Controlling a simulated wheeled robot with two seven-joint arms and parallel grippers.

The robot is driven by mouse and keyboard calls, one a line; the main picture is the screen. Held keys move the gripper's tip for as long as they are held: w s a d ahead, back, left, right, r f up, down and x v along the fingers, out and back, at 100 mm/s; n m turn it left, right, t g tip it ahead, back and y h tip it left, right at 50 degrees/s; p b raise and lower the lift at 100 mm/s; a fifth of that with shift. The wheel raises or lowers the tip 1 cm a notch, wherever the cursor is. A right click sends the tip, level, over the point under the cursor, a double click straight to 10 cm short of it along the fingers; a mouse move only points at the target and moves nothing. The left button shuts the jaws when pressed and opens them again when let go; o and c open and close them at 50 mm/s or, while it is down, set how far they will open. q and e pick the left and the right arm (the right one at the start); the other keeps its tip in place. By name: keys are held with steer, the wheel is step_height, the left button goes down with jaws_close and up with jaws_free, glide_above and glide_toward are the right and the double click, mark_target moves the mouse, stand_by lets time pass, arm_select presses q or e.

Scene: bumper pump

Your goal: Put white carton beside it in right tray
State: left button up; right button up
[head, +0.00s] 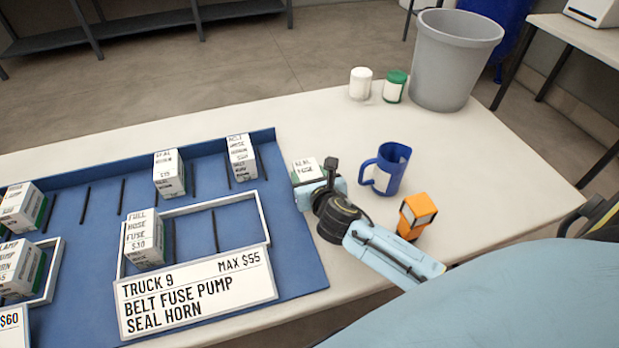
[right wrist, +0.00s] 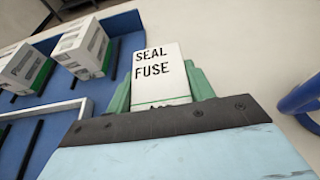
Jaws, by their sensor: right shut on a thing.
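My right gripper (head: 316,186) is shut on a white carton (head: 305,170), just right of the blue board. In the right wrist view the carton (right wrist: 160,72) reads "SEAL FUSE" and sits between the green fingers; its lower end is hidden. I cannot tell whether it touches the table. The right tray (head: 264,222) is a white-rimmed frame behind the "TRUCK 9, MAX $55" sign (head: 196,292). A white carton (head: 145,238) marked "FULL HOSE FUSE $30" stands in its left part. The tray's right part is empty, with a dark divider. My left gripper is not in view.
White cartons (head: 168,173) and (head: 242,157) stand at the back of the blue board (head: 298,255). A blue mug (head: 393,168) and an orange-topped item (head: 417,212) are close to my right arm. Two small jars and a grey bin (head: 455,60) stand at the back.

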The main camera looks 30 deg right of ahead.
steer(key=o, duration=1.2)
steer(key=shift+c, duration=0.2)
